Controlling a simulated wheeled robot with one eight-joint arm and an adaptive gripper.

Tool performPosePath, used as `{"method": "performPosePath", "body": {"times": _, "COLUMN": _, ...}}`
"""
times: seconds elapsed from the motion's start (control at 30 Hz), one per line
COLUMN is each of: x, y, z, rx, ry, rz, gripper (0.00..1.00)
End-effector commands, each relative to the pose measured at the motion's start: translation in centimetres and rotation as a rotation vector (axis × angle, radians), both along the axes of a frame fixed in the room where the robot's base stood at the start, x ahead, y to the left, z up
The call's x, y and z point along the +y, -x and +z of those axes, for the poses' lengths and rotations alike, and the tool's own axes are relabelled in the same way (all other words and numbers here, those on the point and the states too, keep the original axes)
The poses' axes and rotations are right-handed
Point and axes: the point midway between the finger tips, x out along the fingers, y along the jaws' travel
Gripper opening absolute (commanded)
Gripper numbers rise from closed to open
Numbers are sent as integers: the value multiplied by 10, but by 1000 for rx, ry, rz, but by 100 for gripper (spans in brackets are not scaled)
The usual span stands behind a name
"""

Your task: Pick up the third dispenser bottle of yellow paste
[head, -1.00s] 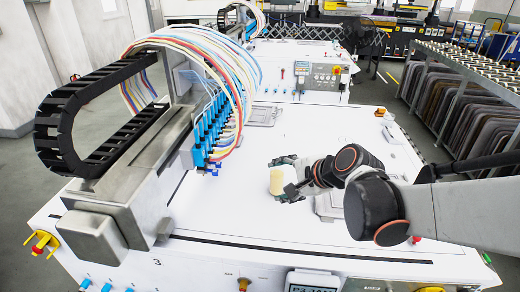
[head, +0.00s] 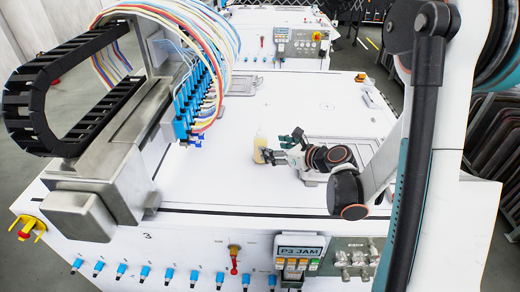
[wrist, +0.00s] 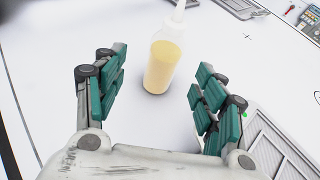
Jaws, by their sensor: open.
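A clear bottle of yellow paste with a white nozzle (wrist: 163,66) stands upright on the white table in the wrist view. It also shows in the head view (head: 259,150), just left of my gripper (head: 282,146). My gripper is open, with its green-padded fingers on either side of the bottle in the wrist view (wrist: 160,70). There is a clear gap between the bottle and each finger. Only this one bottle is in view. The nozzle tip is cut off at the top of the wrist view.
A nozzle gantry with blue nozzles (head: 190,104) and coloured hoses stands left of the bottle. A grey ribbed panel (wrist: 280,140) lies to the right in the wrist view. White table around the bottle is clear.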

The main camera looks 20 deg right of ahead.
Motion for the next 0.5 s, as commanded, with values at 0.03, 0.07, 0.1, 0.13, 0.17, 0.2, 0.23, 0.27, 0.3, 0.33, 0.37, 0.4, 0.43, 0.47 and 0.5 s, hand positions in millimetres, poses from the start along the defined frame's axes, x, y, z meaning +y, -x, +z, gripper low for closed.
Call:
{"method": "performPosePath", "body": {"times": 0.03, "x": 5, "y": -8, "z": -6, "rx": 0, "ry": 2, "rz": 4, "gripper": 64}}
{"method": "performPosePath", "body": {"times": 0.07, "x": 8, "y": -12, "z": -8, "rx": 0, "ry": 2, "rz": 4, "gripper": 64}}
{"method": "performPosePath", "body": {"times": 0.1, "x": 9, "y": -17, "z": -10, "rx": 0, "ry": 1, "rz": 3, "gripper": 64}}
{"method": "performPosePath", "body": {"times": 0.13, "x": 11, "y": -21, "z": -12, "rx": 0, "ry": 1, "rz": 3, "gripper": 64}}
{"method": "performPosePath", "body": {"times": 0.17, "x": 13, "y": -24, "z": -13, "rx": 0, "ry": 1, "rz": 3, "gripper": 64}}
{"method": "performPosePath", "body": {"times": 0.2, "x": 14, "y": -27, "z": -14, "rx": 0, "ry": 1, "rz": 3, "gripper": 64}}
{"method": "performPosePath", "body": {"times": 0.23, "x": 15, "y": -29, "z": -15, "rx": 0, "ry": 2, "rz": 3, "gripper": 64}}
{"method": "performPosePath", "body": {"times": 0.27, "x": 16, "y": -30, "z": -15, "rx": -1, "ry": 2, "rz": 2, "gripper": 64}}
{"method": "performPosePath", "body": {"times": 0.3, "x": 16, "y": -32, "z": -15, "rx": -1, "ry": 2, "rz": 1, "gripper": 64}}
{"method": "performPosePath", "body": {"times": 0.33, "x": 17, "y": -33, "z": -16, "rx": -1, "ry": 2, "rz": 1, "gripper": 64}}
{"method": "performPosePath", "body": {"times": 0.37, "x": 17, "y": -34, "z": -16, "rx": -1, "ry": 2, "rz": 1, "gripper": 64}}
{"method": "performPosePath", "body": {"times": 0.4, "x": 17, "y": -35, "z": -17, "rx": 0, "ry": 2, "rz": 1, "gripper": 64}}
{"method": "performPosePath", "body": {"times": 0.43, "x": 17, "y": -36, "z": -18, "rx": 0, "ry": 2, "rz": 1, "gripper": 64}}
{"method": "performPosePath", "body": {"times": 0.47, "x": 18, "y": -38, "z": -20, "rx": 0, "ry": 2, "rz": 1, "gripper": 64}}
{"method": "performPosePath", "body": {"times": 0.5, "x": 18, "y": -41, "z": -23, "rx": 0, "ry": 3, "rz": 1, "gripper": 64}}
